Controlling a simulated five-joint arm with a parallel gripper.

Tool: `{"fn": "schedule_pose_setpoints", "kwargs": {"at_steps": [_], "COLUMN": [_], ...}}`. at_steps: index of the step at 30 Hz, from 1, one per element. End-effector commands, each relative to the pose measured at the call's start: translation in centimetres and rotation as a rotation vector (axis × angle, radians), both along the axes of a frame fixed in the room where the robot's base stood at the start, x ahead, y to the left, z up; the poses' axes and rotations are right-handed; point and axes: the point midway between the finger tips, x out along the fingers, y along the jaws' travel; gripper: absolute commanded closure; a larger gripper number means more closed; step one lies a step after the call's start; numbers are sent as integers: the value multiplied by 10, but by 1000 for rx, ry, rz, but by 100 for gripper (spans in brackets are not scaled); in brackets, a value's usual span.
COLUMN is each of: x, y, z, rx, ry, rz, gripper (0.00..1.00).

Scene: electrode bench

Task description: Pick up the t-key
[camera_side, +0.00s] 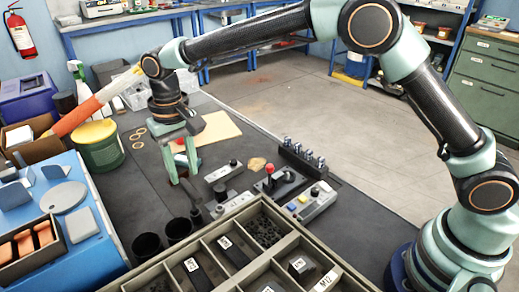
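My gripper (183,178) points down over the dark bench mat, left of the middle of the picture. Its two pale green fingers stand apart, and I see nothing held between them. I cannot make out the t-key for certain. A thin dark piece (196,203) stands just below and right of the fingertips, beside the black cups, but it is too small and dark to name. The gripper is apart from it in the picture; the depth between them is hard to tell.
Control boxes with knobs (311,203) and a row of metal posts (303,155) stand to the right. A divided tray (166,268) fills the front. Two black cups (147,245) stand front left, a green tin (99,146) further left. A tan sheet (220,130) lies behind.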

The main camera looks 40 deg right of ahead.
Motion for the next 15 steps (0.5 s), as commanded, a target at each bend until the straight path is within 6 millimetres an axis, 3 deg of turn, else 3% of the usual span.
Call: {"fn": "schedule_pose_setpoints", "kwargs": {"at_steps": [6, 15], "x": [-1, -2], "y": [-1, -2], "z": [-39, -62], "rx": [-3, -1], "ry": [4, 2], "rz": [0, 0], "gripper": [60, 60]}}
